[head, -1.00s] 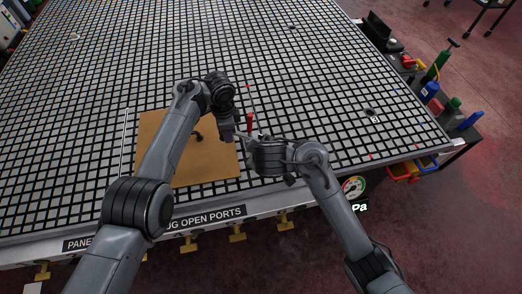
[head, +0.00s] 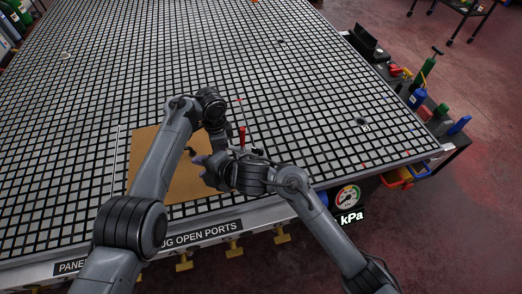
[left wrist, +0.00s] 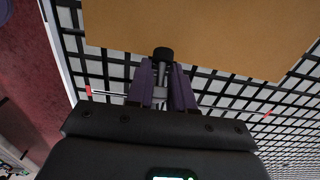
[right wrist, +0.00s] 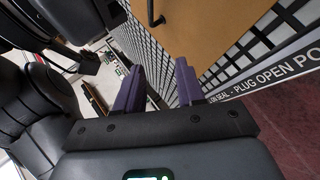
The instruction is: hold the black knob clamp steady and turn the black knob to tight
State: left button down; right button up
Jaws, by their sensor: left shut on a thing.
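In the left wrist view, the purple fingers of my left gripper (left wrist: 162,88) are shut on a grey metal clamp body (left wrist: 161,80). The round black knob (left wrist: 163,54) sits at its far end, beyond the fingertips, over the edge of the tan board. In the head view my arms hide the clamp and the knob. My right gripper (right wrist: 160,72) has its purple fingers apart with nothing between them. In the head view the right gripper (head: 203,165) is over the tan board, beside and in front of the left wrist. How tight the knob is cannot be seen.
The tan board (head: 150,165) lies on the black-lined grid table (head: 300,95). A small black hook (right wrist: 155,18) stands on the board. A red handle (head: 242,136) rises close beside my wrists. A gauge (head: 347,197) hangs at the front edge.

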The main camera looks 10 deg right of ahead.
aim_at(261, 150)
jog(key=d+f+n+y, duration=0.1)
jog(key=d+f+n, duration=0.1)
jog(key=d+n, duration=0.2)
jog(key=d+f+n+g+y, duration=0.1)
jog(key=d+f+n+y, duration=0.1)
jog(key=n, duration=0.8)
jog(key=w+d+f+n+g+y, duration=0.1)
jog(key=d+f+n+y, duration=0.1)
jog(key=d+f+n, duration=0.2)
jog(key=shift+w+d+f+n, duration=0.1)
jog(key=shift+d+n, duration=0.4)
jog(key=shift+n, duration=0.5)
jog(key=shift+d+f+n, duration=0.1)
jog(key=shift+d+n, duration=0.35)
jog(key=shift+n, duration=0.55)
jog(key=w+d, duration=0.1)
jog(key=d, duration=0.3)
jog(key=w+d+f+h, duration=0.1)
jog(key=d, duration=0.3)
jog(key=w+d+f+t+h, duration=0.1)
jog(key=d, duration=0.3)
jog(key=shift+w+d, duration=0.1)
jog(key=shift+w+d+r+t+h, duration=0.4)
jog(key=shift+w+d+r, duration=0.7)
jog(key=shift+d+r, duration=0.1)
jog(key=shift+w+a, duration=0.25)
jog(key=shift+a, duration=0.1)
jog(key=x, duration=1.1)
jog(key=shift+s+r, duration=0.1)
